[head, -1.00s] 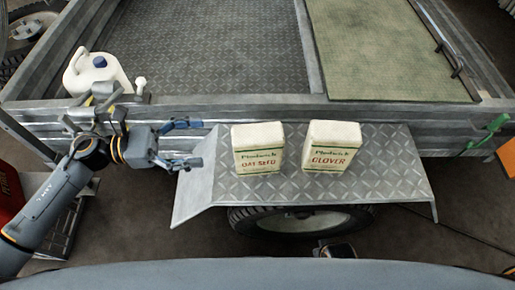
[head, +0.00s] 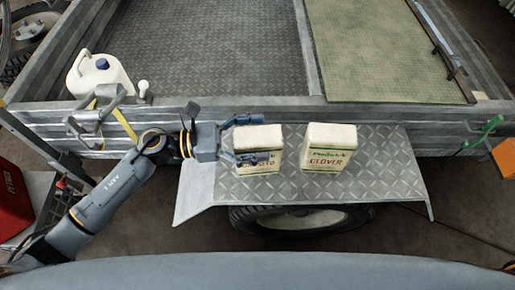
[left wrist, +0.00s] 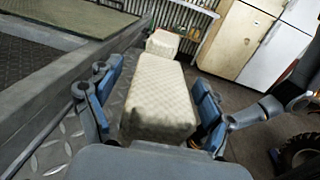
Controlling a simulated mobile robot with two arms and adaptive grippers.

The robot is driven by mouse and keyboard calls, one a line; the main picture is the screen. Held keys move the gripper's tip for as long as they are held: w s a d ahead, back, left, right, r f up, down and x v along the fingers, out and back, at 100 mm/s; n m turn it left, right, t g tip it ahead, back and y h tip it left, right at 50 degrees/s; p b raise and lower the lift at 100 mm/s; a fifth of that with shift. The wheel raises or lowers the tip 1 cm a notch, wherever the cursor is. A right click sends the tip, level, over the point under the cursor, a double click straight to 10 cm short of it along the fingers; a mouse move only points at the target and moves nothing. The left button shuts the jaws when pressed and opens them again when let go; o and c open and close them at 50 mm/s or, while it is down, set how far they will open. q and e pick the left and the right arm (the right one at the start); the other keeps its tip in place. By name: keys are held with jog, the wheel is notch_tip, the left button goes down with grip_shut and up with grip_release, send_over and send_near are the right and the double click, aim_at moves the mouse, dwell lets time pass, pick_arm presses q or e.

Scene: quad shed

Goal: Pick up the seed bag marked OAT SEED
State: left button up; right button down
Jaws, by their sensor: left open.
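The OAT SEED bag (head: 262,137) is a cream block-shaped bag standing upright on the metal fender plate. Its printed front is partly hidden by my left gripper's near finger. My left gripper (head: 250,138) is open, with its fingers on either side of the bag's left part. In the left wrist view the bag (left wrist: 160,95) lies between the two blue fingers of the gripper (left wrist: 150,108); I cannot tell whether they touch it. The similar CLOVER bag (head: 330,150) stands just to its right, and its top shows behind in the left wrist view (left wrist: 163,42). My right gripper is not in view.
The checker-plate fender (head: 385,175) is clear to the right of the CLOVER bag. The trailer's side wall (head: 370,115) rises behind the bags. A white jug (head: 97,75) with a blue cap stands in the trailer at left. A green latch handle (head: 485,130) is at right.

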pick_arm(q)
grip_shut()
dwell(0.4)
jog(key=shift+r, duration=0.1)
